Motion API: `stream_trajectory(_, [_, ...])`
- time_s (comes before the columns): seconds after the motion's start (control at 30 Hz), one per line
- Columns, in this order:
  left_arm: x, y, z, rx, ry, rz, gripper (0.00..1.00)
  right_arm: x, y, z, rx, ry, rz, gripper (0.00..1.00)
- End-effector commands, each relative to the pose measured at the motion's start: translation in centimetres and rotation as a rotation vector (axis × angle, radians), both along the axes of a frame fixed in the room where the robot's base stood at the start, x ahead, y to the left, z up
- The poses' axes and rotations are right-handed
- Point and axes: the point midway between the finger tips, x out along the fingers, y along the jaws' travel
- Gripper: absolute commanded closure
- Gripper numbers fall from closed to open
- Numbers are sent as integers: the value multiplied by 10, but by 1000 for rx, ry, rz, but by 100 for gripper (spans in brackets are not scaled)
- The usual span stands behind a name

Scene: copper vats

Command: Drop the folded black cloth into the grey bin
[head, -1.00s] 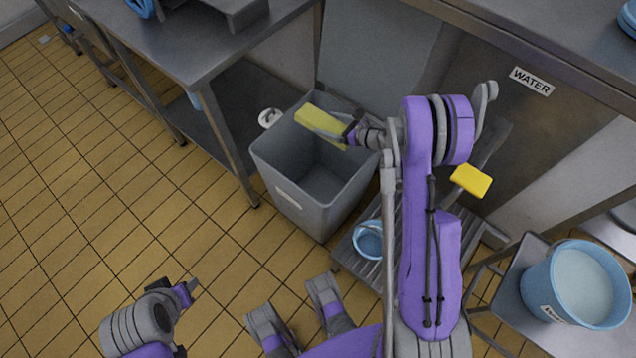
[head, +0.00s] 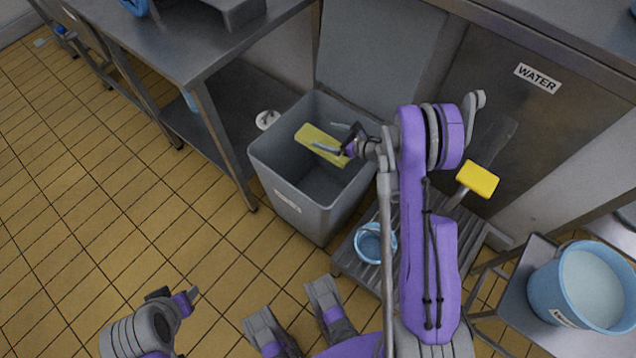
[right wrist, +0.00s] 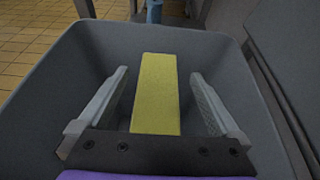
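No black cloth shows; a flat yellow folded piece (head: 312,138) is inside the mouth of the grey bin (head: 298,218). My right gripper (head: 329,137) is over the bin, its fingers open on either side of the yellow piece. In the right wrist view the yellow piece (right wrist: 157,95) lies between the open fingers (right wrist: 158,76), with a gap on both sides, and the bin wall (right wrist: 55,85) is around it. Whether it rests on the bin's floor I cannot tell. My left gripper (head: 188,297) is low at the left, away from the bin; its fingers are not clear.
A steel table (head: 215,50) stands left of the bin. A slatted rack (head: 365,272) at its right holds a small blue bucket (head: 370,243). A yellow-headed tool (head: 478,179) leans there. A larger blue bucket (head: 550,300) is at right. Tiled floor (head: 90,200) is clear at left.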

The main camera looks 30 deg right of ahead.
Motion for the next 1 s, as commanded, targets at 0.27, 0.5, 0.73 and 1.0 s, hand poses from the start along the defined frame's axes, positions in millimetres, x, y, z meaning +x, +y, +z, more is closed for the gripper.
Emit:
stream_trajectory(0.27, [0,0,0,0,0,0,50,-3,-1,1,-1,1,-1,0])
stream_trajectory(0.5, [0,0,5,0,-2,0,50,-34,-17,16,-1,1,-5,0])
stream_trajectory(0.73, [-1,0,9,0,-3,0,50,-72,-33,33,-2,0,-4,0])
stream_trajectory(1.0, [-1,0,10,0,-4,0,50,-91,-40,41,0,0,0,0])
